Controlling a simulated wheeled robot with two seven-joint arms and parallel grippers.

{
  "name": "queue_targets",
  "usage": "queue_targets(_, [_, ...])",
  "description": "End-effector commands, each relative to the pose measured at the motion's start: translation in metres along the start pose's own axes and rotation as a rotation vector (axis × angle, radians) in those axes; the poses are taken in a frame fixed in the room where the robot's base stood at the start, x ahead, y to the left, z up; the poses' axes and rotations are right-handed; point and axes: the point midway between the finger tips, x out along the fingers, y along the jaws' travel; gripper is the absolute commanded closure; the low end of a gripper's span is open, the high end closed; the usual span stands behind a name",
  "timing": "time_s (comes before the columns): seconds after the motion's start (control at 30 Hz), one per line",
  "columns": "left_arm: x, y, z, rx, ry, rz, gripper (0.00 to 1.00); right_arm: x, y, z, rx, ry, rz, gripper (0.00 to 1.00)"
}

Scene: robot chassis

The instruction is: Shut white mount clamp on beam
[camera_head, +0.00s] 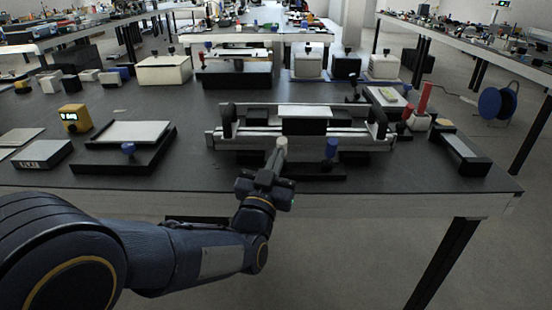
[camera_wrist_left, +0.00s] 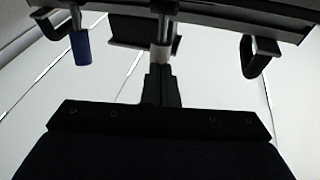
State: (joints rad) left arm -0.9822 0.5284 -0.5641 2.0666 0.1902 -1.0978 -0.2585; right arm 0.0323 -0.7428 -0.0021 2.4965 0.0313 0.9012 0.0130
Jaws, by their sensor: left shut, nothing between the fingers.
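The beam (camera_head: 355,131) is a long pale rail assembly lying across the middle of the dark table, with black end pieces. At its front edge stands the white clamp handle (camera_head: 281,143), which also shows in the left wrist view (camera_wrist_left: 160,55). A blue-handled clamp (camera_head: 331,148) is to its right, and its blue handle hangs at upper left in the wrist view (camera_wrist_left: 82,46). My left gripper (camera_head: 275,167) is shut and empty. Its fingertips, also in the wrist view (camera_wrist_left: 161,78), are right at the white handle; whether they touch it I cannot tell. My right gripper is not in view.
A plate on a black base with a blue knob (camera_head: 129,149) is at left, beside a yellow device (camera_head: 74,118). Red cylinders (camera_head: 424,99) and a black-and-white block (camera_head: 460,152) stand at right. The table's front edge (camera_head: 400,205) is close to my left arm.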

Motion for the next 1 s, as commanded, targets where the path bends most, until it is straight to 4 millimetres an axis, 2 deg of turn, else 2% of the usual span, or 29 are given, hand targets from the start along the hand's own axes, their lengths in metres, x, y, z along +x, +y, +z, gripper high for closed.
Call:
queue_targets(0.03, [0.003, -0.002, -0.006, -0.006, -0.018, -0.002, 1.00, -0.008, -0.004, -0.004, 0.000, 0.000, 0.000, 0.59])
queue_targets(0.17, [0.008, -0.003, -0.011, -0.023, -0.075, -0.003, 1.00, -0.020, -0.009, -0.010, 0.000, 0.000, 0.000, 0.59])
queue_targets(0.3, [0.016, -0.006, -0.018, -0.048, -0.174, -0.003, 1.00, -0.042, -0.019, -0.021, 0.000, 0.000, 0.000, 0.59])
queue_targets(0.6, [0.034, -0.010, -0.022, -0.110, -0.408, -0.003, 1.00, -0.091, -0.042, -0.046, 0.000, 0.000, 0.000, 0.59])
queue_targets(0.83, [0.043, -0.012, -0.017, -0.148, -0.546, -0.002, 1.00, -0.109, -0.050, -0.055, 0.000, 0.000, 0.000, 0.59])
queue_targets(1.0, [0.046, -0.013, -0.013, -0.146, -0.542, -0.002, 1.00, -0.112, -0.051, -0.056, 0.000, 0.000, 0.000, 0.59])
